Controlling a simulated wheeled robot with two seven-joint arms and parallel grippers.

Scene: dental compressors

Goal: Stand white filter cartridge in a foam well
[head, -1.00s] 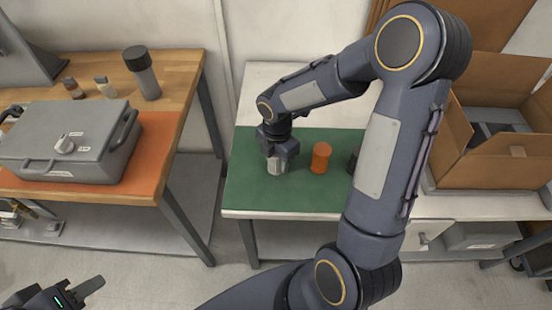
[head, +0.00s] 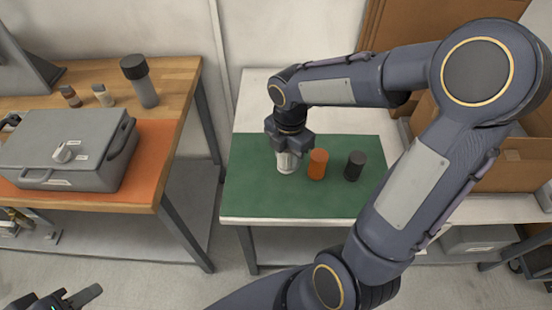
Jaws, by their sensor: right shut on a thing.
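The white filter cartridge (head: 287,163) is upright over the green mat (head: 255,195), its top covered by my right gripper (head: 287,151). My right gripper points down and is shut on it. I cannot tell whether the cartridge's lower end touches the mat. An orange cylinder (head: 318,164) stands close to its right, and a black cylinder (head: 355,166) further right. My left gripper (head: 72,300) is low at the left edge, partly cut off; its opening is unclear. No foam well is clearly visible.
An open cardboard box (head: 502,180) stands right, largely hidden behind my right arm. A wooden bench (head: 185,80) at left holds a grey case (head: 65,150) on an orange mat (head: 155,150), with small bottles behind. The green mat's left part is clear.

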